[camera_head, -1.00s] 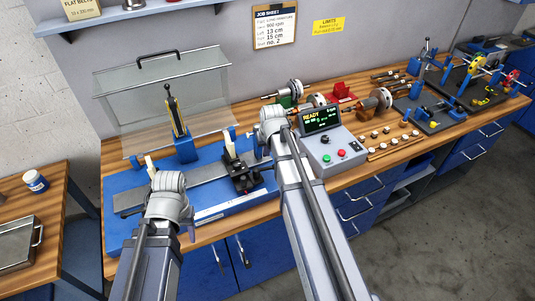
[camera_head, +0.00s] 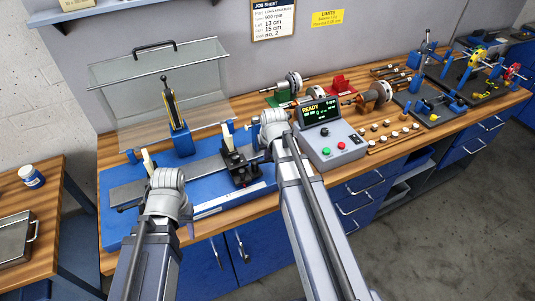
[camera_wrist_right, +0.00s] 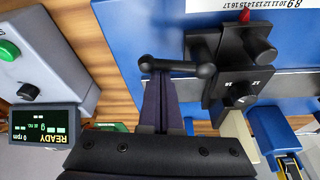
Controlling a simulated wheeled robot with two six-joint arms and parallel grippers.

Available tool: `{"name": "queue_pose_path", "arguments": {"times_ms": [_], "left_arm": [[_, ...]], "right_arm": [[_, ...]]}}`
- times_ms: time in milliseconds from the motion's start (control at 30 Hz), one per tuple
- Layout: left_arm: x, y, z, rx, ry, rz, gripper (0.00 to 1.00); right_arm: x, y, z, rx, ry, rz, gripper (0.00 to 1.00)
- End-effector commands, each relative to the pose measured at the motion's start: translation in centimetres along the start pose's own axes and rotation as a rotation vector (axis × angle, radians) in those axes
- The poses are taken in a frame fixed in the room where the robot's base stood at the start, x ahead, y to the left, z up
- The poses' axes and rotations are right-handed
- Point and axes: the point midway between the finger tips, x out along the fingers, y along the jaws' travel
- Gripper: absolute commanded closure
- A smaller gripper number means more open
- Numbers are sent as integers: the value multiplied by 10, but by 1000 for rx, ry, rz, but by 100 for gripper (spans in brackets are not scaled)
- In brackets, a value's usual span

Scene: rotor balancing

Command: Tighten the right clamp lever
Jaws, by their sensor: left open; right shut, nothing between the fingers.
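The right clamp lever (camera_wrist_right: 175,67) is a black bar with a ball end, joined to the black right clamp block (camera_wrist_right: 237,80) in the right wrist view. My right gripper (camera_wrist_right: 160,80) is shut and empty. Its dark fingertips are at the middle of the lever, between the ball end and the pivot; whether they touch it I cannot tell.
The grey control box (camera_head: 330,145), its screen reading READY, stands close to the right of my right wrist. A clear guard (camera_head: 160,95) stands behind the machine. Rotors (camera_head: 375,95) and several small weights (camera_head: 388,133) lie further right on the wooden bench.

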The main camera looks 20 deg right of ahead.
Motion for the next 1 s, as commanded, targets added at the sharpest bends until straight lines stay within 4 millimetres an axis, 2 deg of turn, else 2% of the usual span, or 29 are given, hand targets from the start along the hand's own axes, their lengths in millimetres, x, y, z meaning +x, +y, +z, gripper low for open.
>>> {"name": "queue_pose_path", "arguments": {"times_ms": [567,1000], "left_arm": [[0,0,0,0,0,0,50],[0,0,0,0,0,0,50]], "right_arm": [[-3,1,9,149,-1,48,100],[-9,-1,28,521,-1,168,100]]}}
